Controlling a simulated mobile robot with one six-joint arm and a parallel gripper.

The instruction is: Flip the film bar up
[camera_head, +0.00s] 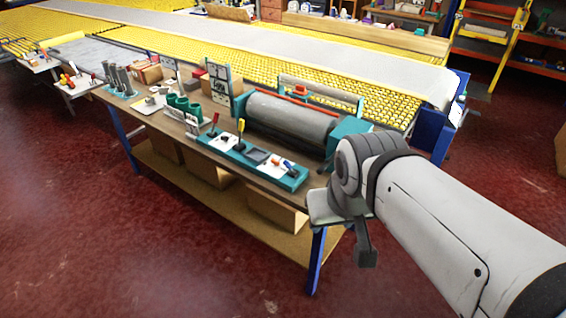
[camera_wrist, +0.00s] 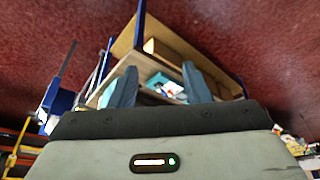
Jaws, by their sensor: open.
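A machine with a grey roller (camera_head: 290,120) between teal end blocks stands at the right end of the workbench. A pale bar with teal ends (camera_head: 318,92) runs behind the roller, with a thin red strip below it. I cannot tell for certain which of these is the film bar. My gripper (camera_head: 366,250) hangs in front of the bench's right end, below and right of the machine, apart from it. In the wrist view my gripper (camera_wrist: 160,85) has its two fingers spread with nothing held. The roller is not clearly seen there.
A teal control panel (camera_head: 250,160) with red and yellow levers lies along the bench's front edge. Green cups (camera_head: 184,106), grey cylinders and boxes stand further left. A yellow conveyor (camera_head: 375,99) runs behind. Cartons sit on the lower shelf (camera_head: 262,238). The red floor in front is clear.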

